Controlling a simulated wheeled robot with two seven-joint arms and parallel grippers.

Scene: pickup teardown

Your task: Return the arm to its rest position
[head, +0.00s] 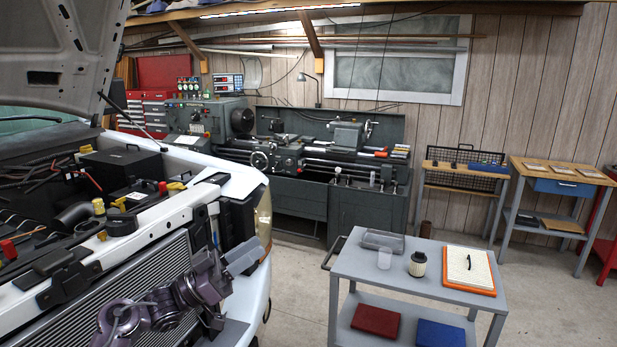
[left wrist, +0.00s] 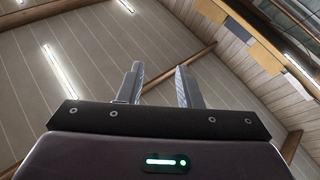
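My left arm (head: 165,305) is a purple-grey arm that comes in at the bottom left, in front of the pickup's radiator (head: 120,290). Its gripper (head: 243,258) is raised beside the front corner of the pickup, near the headlight. In the left wrist view the two fingers of the left gripper (left wrist: 160,75) stand apart with nothing between them. That camera looks up at the ceiling and wall boards. My right arm and gripper show in neither view.
The pickup's open engine bay (head: 110,190) fills the left under the raised hood (head: 60,50). A grey cart (head: 350,262) stands to the right, holding a filter (head: 417,264) and an orange-framed air filter (head: 470,270). Floor shows between pickup and cart.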

